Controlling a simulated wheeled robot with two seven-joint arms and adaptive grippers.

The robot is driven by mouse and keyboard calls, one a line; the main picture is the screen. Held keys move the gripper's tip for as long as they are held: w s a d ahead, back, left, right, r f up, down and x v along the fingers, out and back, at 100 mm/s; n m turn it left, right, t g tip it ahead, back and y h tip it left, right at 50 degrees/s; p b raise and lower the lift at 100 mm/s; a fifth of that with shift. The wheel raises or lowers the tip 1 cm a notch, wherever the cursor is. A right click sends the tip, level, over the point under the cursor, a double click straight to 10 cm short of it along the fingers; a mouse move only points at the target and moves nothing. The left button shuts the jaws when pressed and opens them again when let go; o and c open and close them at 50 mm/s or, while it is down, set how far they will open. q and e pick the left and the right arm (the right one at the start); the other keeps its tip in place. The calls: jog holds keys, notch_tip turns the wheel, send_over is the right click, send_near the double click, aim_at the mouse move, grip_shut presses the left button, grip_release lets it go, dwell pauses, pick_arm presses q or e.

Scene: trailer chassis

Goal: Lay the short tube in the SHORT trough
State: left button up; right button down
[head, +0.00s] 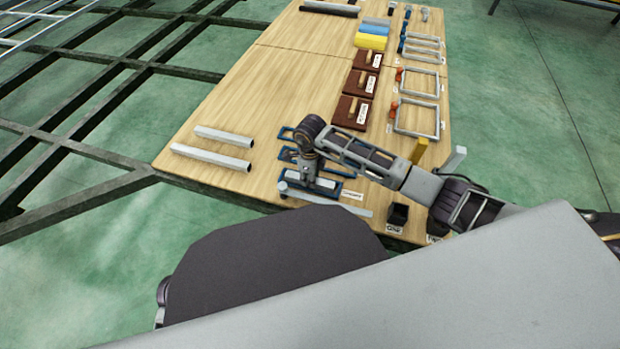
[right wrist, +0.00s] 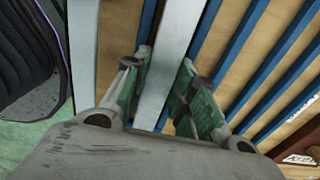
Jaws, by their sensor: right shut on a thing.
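My right gripper (head: 310,180) points down over the blue troughs near the table's front edge. In the right wrist view its two fingers (right wrist: 165,95) are closed on a pale grey tube (right wrist: 175,45). Blue trough walls (right wrist: 146,25) run along both sides of that tube. In the head view the held tube (head: 326,184) shows at the nearest blue trough (head: 334,193), roughly lined up with it. I cannot tell whether it rests on the trough floor or hangs just above. A small label (head: 352,195) beside this trough is too small to read surely. My left gripper is not in view.
Two pale tubes (head: 210,158) (head: 223,136) lie at the table's left. A grey bar (head: 340,207) lies in front of the troughs. A black bin (head: 398,214) stands right of it. Brown blocks (head: 352,111) and grey frames (head: 418,118) stand farther back. The table's left middle is clear.

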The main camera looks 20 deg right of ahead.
jog(key=shift+f, duration=0.1)
dwell(0.3)
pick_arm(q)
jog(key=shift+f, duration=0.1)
pick_arm(e)
jog(key=c, duration=1.2)
grip_release()
jog(key=shift+o, duration=0.2)
pick_arm(q)
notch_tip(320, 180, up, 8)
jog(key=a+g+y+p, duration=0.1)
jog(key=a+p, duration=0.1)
jog(key=p, duration=0.1)
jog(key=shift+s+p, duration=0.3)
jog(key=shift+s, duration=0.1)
pick_arm(e)
notch_tip(320, 180, up, 12)
